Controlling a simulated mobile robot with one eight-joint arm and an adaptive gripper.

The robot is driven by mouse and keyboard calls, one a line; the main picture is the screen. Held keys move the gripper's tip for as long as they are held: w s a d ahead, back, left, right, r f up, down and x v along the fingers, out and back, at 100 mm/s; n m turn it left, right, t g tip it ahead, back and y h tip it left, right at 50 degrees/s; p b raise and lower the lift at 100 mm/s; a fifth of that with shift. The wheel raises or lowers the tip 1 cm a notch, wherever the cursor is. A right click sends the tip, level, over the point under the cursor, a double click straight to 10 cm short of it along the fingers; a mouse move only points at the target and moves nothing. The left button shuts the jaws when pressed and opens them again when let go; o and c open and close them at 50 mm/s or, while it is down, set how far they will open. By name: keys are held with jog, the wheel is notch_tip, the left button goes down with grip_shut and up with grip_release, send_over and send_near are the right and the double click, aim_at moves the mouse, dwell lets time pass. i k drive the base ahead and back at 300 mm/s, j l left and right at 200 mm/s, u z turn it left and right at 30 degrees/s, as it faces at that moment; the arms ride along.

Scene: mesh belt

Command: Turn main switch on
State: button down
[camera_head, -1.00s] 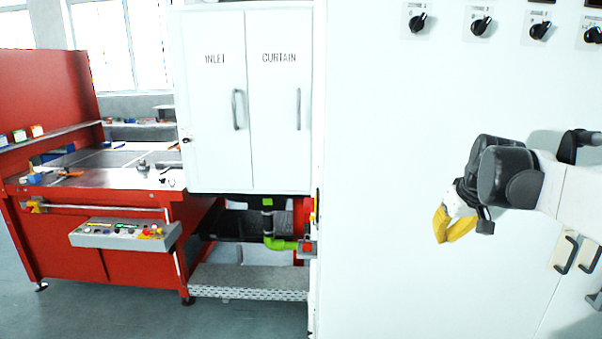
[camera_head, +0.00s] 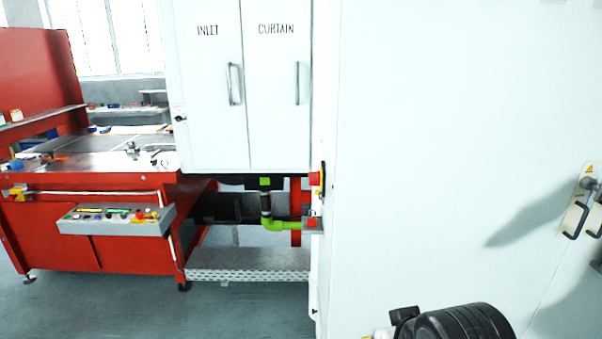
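No switch in view is labelled as the main switch. A red switch-like part (camera_head: 315,178) sits on the left edge of the large white cabinet (camera_head: 420,150), with a dark strip beside it. My arm's black wrist joint (camera_head: 460,325) shows at the bottom, right of centre. Only a small white and yellow sliver of my gripper (camera_head: 379,333) shows at the bottom edge. Its fingers are cut off by the frame, so their opening and anything between them are hidden.
A grey control box (camera_head: 115,220) with coloured buttons juts from the red machine (camera_head: 130,255). The inlet curtain doors (camera_head: 210,125) are closed. A green pipe elbow (camera_head: 280,225) is below them. A handle (camera_head: 575,220) is at right. Floor (camera_head: 110,310) is clear at front left.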

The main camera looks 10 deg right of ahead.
aim_at(314, 178)
jog(key=i+j+z, duration=0.15)
jog(key=j, duration=0.25)
jog(key=j+z, duration=0.1)
jog(key=j, duration=0.25)
jog(key=i+j, duration=0.5)
jog(key=j, duration=0.25)
jog(key=i+j, duration=0.3)
jog(key=j+z, duration=0.05)
